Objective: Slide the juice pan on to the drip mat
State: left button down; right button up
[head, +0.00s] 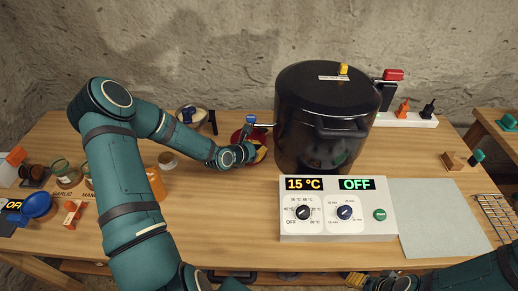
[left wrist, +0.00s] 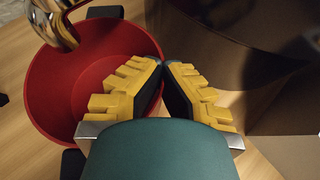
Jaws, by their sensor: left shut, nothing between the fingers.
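A red round pan (head: 237,136), which I take as the juice pan, stands on the table just left of the big black pot. In the left wrist view the pan (left wrist: 62,75) shows black handle-like parts at its edge and looks empty where visible. My left gripper (head: 261,152) has yellow fingers, shut with nothing between them. In the left wrist view its fingertips (left wrist: 165,62) overlap the pan's right side; I cannot tell whether they touch it. A flat grey mat (head: 440,220), perhaps the drip mat, lies at the right. My right gripper (head: 392,284) is partly cut off at the bottom edge.
The black pot (head: 325,115) has a blue-handled tap (head: 251,119) above the pan. A control box (head: 335,228) reading 15 °C and OFF stands in front, beside the mat. Jars (head: 66,174) and an orange container (head: 156,183) stand left. A wire rack (head: 498,217) lies far right.

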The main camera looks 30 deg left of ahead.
pick_arm(q)
jog(key=shift+f, duration=0.2)
jog(key=c, duration=1.1)
grip_release()
jog(key=shift+o, duration=0.2)
jog(key=shift+s, duration=0.1)
jog(key=v, duration=1.2)
